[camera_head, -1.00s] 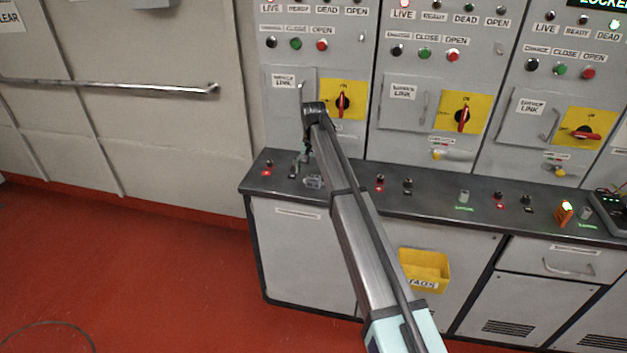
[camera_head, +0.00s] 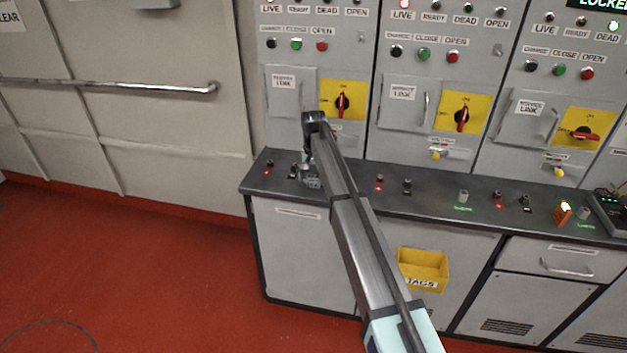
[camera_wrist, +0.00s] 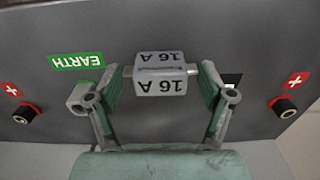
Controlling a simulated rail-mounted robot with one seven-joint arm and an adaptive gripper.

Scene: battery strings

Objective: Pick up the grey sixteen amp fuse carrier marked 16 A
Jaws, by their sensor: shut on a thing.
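The grey fuse carrier (camera_wrist: 160,68) marked 16 A sits at the top middle of the wrist view, between the two fingers of my gripper (camera_wrist: 161,84). The fingers are shut on its two sides. I cannot tell whether the carrier still touches the ledge.
The ledge (camera_wrist: 50,28) carries a green EARTH label (camera_wrist: 76,61) and red-marked sockets (camera_wrist: 25,113) on both sides. A grey terminal (camera_wrist: 82,97) stands close to the left finger. Cabinet panels with a yellow switch plate (camera_head: 330,88) rise behind. A yellow TAGS bin (camera_head: 423,268) hangs below.

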